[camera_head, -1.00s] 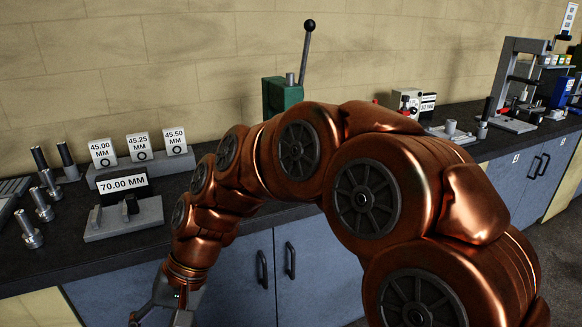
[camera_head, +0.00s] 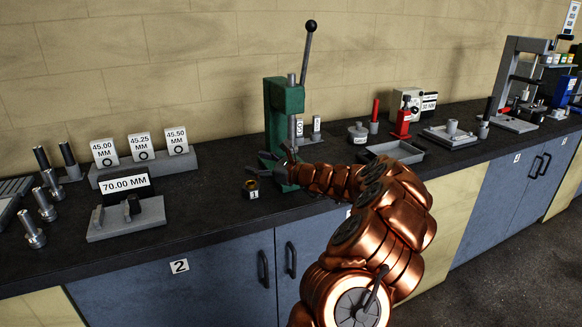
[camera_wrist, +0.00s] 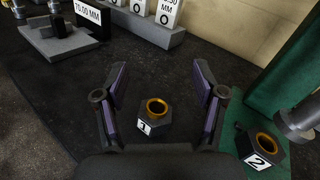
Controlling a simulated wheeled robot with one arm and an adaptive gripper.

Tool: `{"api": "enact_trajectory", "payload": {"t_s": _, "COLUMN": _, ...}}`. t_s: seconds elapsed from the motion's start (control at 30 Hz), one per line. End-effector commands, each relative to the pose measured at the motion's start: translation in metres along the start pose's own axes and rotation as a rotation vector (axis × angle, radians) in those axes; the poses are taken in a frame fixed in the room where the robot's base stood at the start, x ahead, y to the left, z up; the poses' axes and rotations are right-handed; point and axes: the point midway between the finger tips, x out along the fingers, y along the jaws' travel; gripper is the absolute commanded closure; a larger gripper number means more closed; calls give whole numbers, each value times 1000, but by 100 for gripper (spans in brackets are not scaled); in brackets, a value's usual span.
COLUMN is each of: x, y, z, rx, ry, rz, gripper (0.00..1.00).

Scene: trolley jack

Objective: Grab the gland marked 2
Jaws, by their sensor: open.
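The gland marked 2 (camera_wrist: 257,146) is a dark block with a brass ring on top and a white label, at the lower right of the wrist view, outside my right finger. I cannot make it out in the head view. My gripper (camera_wrist: 160,85) is open and empty. Another gland (camera_wrist: 156,119) with a brass ring shows between the fingers in the wrist view. In the head view this gland (camera_head: 252,189) reads 1 and stands on the bench just in front of my gripper (camera_head: 262,163).
A green press (camera_head: 284,105) stands close beside my gripper. Its green base (camera_wrist: 285,95) borders the gland marked 2 in the wrist view. Gauge blocks (camera_head: 141,147) and a 70.00 MM fixture (camera_head: 125,218) stand to the left. A grey tray (camera_head: 394,152) lies right of the press.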

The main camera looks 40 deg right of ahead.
Motion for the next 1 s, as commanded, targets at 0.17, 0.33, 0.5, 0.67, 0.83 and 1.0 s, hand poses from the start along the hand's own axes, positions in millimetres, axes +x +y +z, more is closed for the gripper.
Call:
{"api": "enact_trajectory", "payload": {"t_s": 0.17, "x": -60, "y": -86, "z": -62, "rx": 161, "ry": 20, "rz": -236, "gripper": 30}}
{"api": "enact_trajectory", "payload": {"t_s": 0.33, "x": -95, "y": -120, "z": -91, "rx": 232, "ry": 25, "rz": -346, "gripper": 30}}
{"api": "enact_trajectory", "payload": {"t_s": 0.5, "x": -96, "y": -129, "z": -97, "rx": 247, "ry": 27, "rz": -367, "gripper": 30}}
{"api": "enact_trajectory", "payload": {"t_s": 0.67, "x": -82, "y": -134, "z": -98, "rx": 245, "ry": 29, "rz": -365, "gripper": 30}}
{"api": "enact_trajectory", "payload": {"t_s": 0.83, "x": -75, "y": -138, "z": -98, "rx": 243, "ry": 27, "rz": -367, "gripper": 30}}
{"api": "enact_trajectory", "payload": {"t_s": 1.0, "x": -61, "y": -141, "z": -99, "rx": 244, "ry": 28, "rz": -364, "gripper": 30}}
